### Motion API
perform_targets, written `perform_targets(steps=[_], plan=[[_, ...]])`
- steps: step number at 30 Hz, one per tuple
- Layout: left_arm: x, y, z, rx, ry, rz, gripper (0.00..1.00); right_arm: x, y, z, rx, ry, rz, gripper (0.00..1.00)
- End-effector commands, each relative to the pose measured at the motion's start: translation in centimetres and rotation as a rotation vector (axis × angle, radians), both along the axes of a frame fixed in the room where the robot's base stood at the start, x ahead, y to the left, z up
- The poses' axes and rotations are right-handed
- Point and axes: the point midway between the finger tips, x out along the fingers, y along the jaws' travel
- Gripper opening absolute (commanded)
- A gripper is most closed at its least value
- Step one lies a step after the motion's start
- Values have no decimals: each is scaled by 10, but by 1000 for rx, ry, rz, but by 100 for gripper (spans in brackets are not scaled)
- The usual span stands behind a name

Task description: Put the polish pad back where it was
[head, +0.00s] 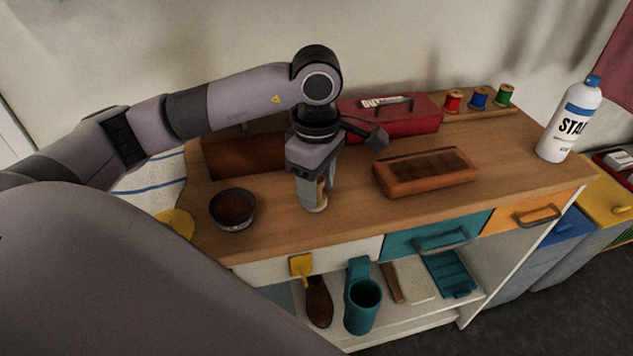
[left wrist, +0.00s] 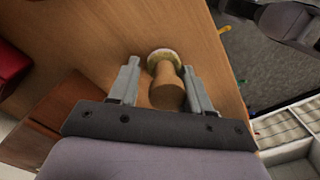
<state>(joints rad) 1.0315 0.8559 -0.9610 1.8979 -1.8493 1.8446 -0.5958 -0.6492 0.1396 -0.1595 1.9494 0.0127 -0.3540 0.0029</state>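The polish pad (head: 321,198), with a wooden handle and a pale round base, stands on the wooden worktop near its front edge. My left gripper (head: 312,190) points down over it, fingers on either side of the handle. In the left wrist view the pad (left wrist: 166,82) sits between the fingers of my left gripper (left wrist: 163,88), close to the right finger. A gap shows beside the left finger, so the gripper looks open around the handle.
A brown compartmented tray (head: 427,174) lies to the right. A red toolbox (head: 395,118), thread spools (head: 480,98) and a white bottle (head: 570,122) stand farther off.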

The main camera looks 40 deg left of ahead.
Motion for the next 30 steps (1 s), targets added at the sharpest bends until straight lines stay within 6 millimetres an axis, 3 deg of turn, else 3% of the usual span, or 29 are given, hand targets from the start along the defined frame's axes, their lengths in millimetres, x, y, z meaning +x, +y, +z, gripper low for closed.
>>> perform_targets(steps=[13, 24, 30], plan=[[0, 0, 7, 0, 1, 0, 53, 0, 0, 5, -1, -1, 1, 43], [0, 0, 88, 0, -3, -1, 53, 0, 0, 3, -1, 0, 1, 43], [0, 0, 112, 1, 0, 0, 53, 0, 0, 8, -1, 0, 1, 43]])
